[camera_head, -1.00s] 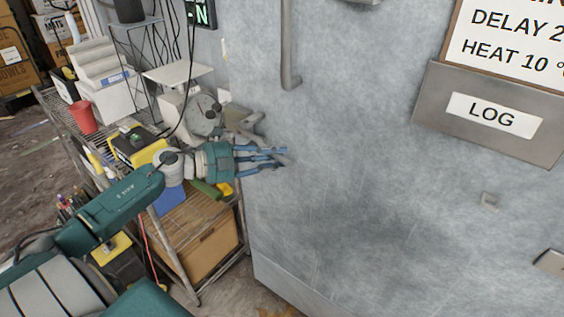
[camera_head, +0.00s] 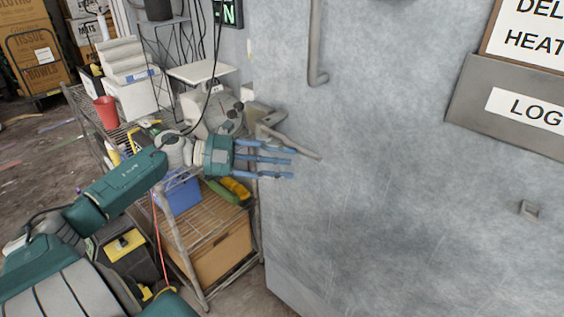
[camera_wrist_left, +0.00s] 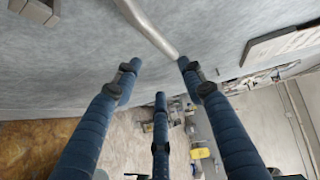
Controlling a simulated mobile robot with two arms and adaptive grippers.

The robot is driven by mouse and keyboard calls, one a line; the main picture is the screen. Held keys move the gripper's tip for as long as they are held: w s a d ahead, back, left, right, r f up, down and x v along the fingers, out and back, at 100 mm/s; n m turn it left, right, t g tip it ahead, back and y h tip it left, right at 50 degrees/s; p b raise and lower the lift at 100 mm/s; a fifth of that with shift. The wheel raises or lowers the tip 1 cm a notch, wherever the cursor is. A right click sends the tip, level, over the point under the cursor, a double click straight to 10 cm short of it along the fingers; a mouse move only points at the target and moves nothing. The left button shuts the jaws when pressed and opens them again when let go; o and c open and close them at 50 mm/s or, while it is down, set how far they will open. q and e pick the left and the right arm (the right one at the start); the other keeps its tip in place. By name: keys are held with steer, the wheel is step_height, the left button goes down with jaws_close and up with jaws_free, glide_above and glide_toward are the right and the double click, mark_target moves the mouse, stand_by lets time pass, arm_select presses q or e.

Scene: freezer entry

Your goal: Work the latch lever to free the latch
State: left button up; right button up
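The latch lever (camera_head: 292,141) is a grey bar on the left part of the freezer door. It slopes down to the right from a latch fitting (camera_head: 262,118) near the door's left edge. My left gripper (camera_head: 292,161) is open, its blue fingers spread and empty, just below the lever in the head view. In the left wrist view the lever (camera_wrist_left: 148,25) comes from the top, its end near the gap between the upper fingertips of my left gripper (camera_wrist_left: 160,75). I cannot tell whether they touch. My right gripper is not in view.
The freezer door (camera_head: 400,200) fills the right side, with a vertical handle bar (camera_head: 315,45) and a LOG holder (camera_head: 510,105). A wire shelf cart (camera_head: 215,215) with boxes, a red cup (camera_head: 106,111) and tools stands left of the door, close under my left arm.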

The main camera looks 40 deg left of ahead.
arm_select(q)
steer(key=v, duration=1.2)
stand_by(0.3)
